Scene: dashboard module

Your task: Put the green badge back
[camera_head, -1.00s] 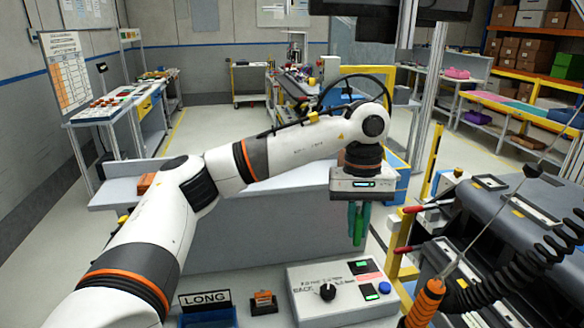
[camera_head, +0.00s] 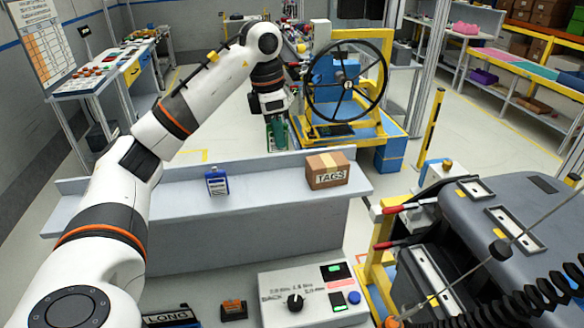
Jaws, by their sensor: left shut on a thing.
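My left gripper (camera_head: 277,133) hangs pointing down beyond the back edge of the grey shelf, left of the steering wheel. It is shut on a green thing, which looks like the green badge (camera_head: 278,135); the fingers hide part of it. A blue badge (camera_head: 217,187) with a white label stands on the shelf (camera_head: 265,193). A brown cardboard box marked TAGS (camera_head: 327,171) sits on the shelf to its right. My right gripper is not in view.
A black steering wheel (camera_head: 346,77) on a yellow frame stands behind the shelf. A control box (camera_head: 313,291) with a knob, an orange-topped block (camera_head: 234,309) and a LONG sign (camera_head: 168,318) are in front. A dark machine (camera_head: 500,235) fills the right. The shelf between badge and box is clear.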

